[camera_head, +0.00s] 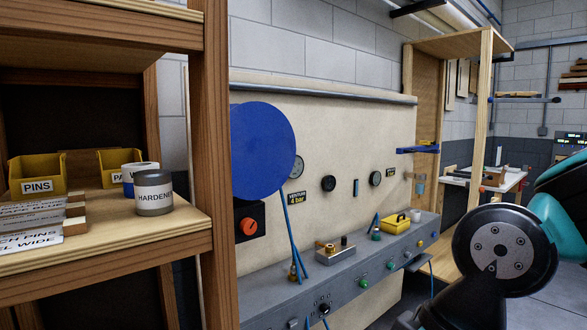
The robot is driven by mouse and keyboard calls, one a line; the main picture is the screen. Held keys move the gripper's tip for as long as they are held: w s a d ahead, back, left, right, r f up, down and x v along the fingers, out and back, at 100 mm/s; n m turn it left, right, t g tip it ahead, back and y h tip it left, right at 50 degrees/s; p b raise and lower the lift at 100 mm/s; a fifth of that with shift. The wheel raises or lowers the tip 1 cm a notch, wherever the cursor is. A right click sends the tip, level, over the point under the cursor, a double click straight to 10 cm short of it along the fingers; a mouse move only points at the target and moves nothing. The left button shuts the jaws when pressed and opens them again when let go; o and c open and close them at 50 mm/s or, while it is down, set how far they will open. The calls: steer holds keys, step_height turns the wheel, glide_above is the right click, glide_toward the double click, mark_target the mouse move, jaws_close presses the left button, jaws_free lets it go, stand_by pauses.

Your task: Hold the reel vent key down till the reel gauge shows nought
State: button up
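A large blue disc, perhaps the reel (263,150), hangs in front of the cream wall panel, left of centre. A round dial gauge (298,167) peeks out from behind its right edge, partly hidden. Another round gauge (375,178) is on the panel further right. I cannot read either needle or tell which is the reel gauge. Green buttons (363,283) and a black knob (323,308) sit on the grey console front; I cannot tell which control is the vent key. My arm's black and teal links fill the lower right; my gripper is not in view.
A wooden shelf (100,255) with yellow bins and a hardener tin (154,192) blocks the left side. Blue hoses hang from the disc to the grey console (345,268). A yellow box (396,223) stands on the console. A wooden rack stands beyond.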

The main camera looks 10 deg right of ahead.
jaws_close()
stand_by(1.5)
